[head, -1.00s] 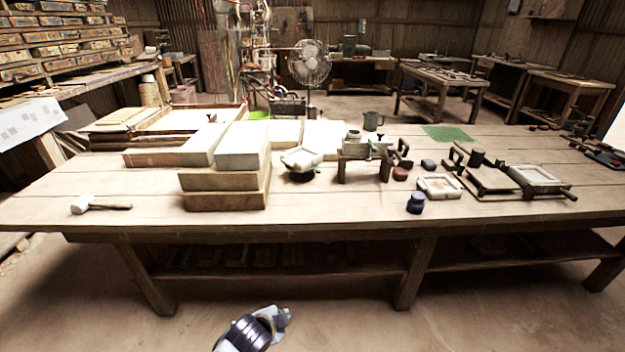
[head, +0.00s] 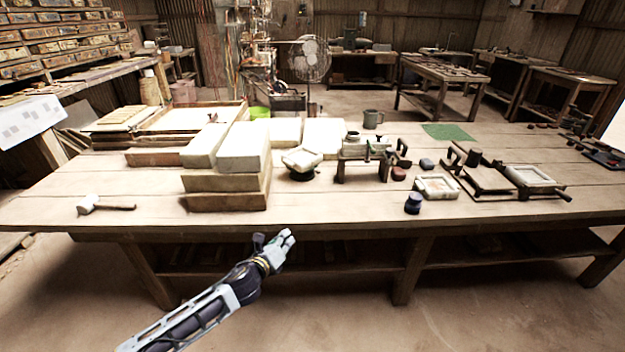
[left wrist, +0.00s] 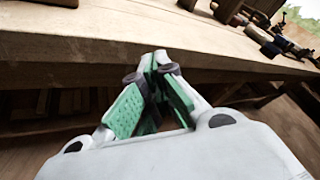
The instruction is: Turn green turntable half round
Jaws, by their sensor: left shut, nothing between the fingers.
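A low round stand (head: 301,175), which looks like the turntable, sits near the middle of the table with a pale square mould (head: 302,158) tilted on top. It looks nearly black in the head view, so its green is hard to tell. My left gripper (head: 288,237) is in front of the table's near edge, lower than the tabletop and well short of the stand. Its fingers are shut and empty. In the left wrist view the green-padded fingertips (left wrist: 155,66) meet in front of the table edge. My right gripper is not in view.
Stacked pale slabs (head: 226,183) stand left of the stand, and a dark press frame (head: 362,168) stands close on its right. A white mallet (head: 88,204) lies at the left. A dark blue pot (head: 413,204) stands near the front edge. The table front between slabs and pot is clear.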

